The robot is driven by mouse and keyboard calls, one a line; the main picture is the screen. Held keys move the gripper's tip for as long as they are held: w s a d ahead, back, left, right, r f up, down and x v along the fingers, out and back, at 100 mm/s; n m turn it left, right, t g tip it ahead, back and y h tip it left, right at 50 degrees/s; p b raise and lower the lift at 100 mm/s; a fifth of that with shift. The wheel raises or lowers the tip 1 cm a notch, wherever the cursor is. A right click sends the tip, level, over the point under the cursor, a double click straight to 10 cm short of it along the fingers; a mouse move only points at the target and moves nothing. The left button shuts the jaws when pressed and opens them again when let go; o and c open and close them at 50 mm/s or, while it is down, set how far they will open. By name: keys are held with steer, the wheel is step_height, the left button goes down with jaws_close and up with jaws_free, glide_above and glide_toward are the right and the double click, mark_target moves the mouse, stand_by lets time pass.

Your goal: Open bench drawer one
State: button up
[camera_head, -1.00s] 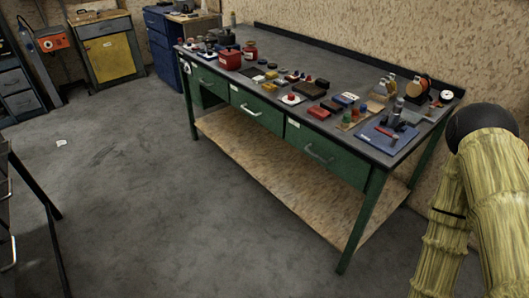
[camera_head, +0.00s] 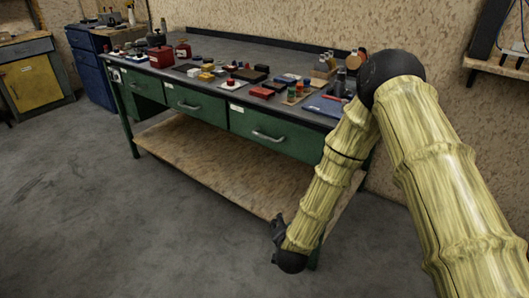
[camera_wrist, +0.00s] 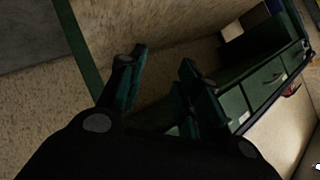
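The green workbench has three drawers in a row under its dark top. In the head view they are the left drawer (camera_head: 142,84), the middle drawer (camera_head: 194,103) and the right drawer (camera_head: 272,134). All three look closed, with metal bar handles; I cannot tell which is drawer one. My gripper (camera_head: 278,231) is low in front of the bench's right part, below drawer height and apart from the handles. In the wrist view my gripper (camera_wrist: 162,58) has its two fingers apart with nothing between them. Tilted green drawer fronts (camera_wrist: 263,85) show there at the right.
Jars, boxes and tools crowd the bench top (camera_head: 235,48). A wooden lower shelf (camera_head: 215,165) spans the bench legs. A yellow-door cabinet (camera_head: 35,80) and a blue cabinet (camera_head: 92,68) stand at the left. The grey floor (camera_head: 120,220) in front is clear.

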steer(key=w+a+r+m+t+h+b, duration=0.1)
steer(key=w+a+r+m+t+b, duration=0.1)
steer(key=w+a+r+m+b, duration=0.3)
steer(key=w+a+r+t+h+b, duration=0.1)
steer(key=w+r+t+b, duration=0.15)
steer(key=w, duration=0.35)
steer(key=m+t+h+b, duration=0.3)
steer(key=m+b, duration=0.3)
glide_toward(265, 137)
steer(key=x, duration=0.3)
steer(key=b+x, duration=0.1)
steer(key=x, duration=0.3)
steer(key=b+x, duration=0.1)
steer(key=x, duration=0.2)
steer(key=shift+w+f, duration=0.3)
steer(key=shift+w, duration=0.05)
jaws_close()
